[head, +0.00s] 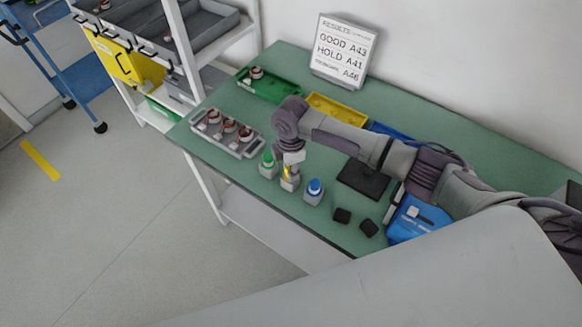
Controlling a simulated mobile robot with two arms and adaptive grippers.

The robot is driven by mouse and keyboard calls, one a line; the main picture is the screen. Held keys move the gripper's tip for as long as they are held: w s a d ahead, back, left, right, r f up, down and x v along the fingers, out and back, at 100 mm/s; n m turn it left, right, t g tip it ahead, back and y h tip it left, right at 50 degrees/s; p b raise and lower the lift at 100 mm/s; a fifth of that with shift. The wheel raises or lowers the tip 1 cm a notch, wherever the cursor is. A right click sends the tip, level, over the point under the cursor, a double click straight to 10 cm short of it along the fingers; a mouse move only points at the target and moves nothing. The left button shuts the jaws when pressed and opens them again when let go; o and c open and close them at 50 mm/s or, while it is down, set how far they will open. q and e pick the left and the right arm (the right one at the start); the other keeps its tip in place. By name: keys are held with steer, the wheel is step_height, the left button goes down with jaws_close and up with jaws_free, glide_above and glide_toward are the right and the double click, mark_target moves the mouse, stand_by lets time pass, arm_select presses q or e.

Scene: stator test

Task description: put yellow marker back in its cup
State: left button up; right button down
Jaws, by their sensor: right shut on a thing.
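The yellow marker (287,171) shows as a thin yellow piece below my right gripper (289,164), over the middle one of three small grey cups. My right gripper points down and is shut on the marker. The middle cup (289,184) stands on the green bench top directly under it. The marker's lower end is at the cup, but I cannot tell how deep it sits in it. A green marker (268,158) stands in the cup to the left, and a blue marker (315,187) in the cup to the right. My left gripper is not in view.
A grey tray (251,152) with red-ringed stators lies left of the cups. Green (244,81), yellow (345,119) and blue bins line the back. A dark pad (364,180), two small black blocks and a blue device (413,224) lie to the right. A results sign (343,50) stands behind.

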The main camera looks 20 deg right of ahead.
steer(key=shift+f, duration=0.35)
steer(key=c, duration=0.9)
jaws_free()
steer(key=shift+o, duration=0.2)
steer(key=shift+r, duration=0.3)
step_height(320, 180, up, 12)
steer(key=b, duration=0.1)
steer(key=shift+r+b, duration=0.15)
steer(key=shift+b, duration=0.25)
steer(key=shift+s, duration=0.1)
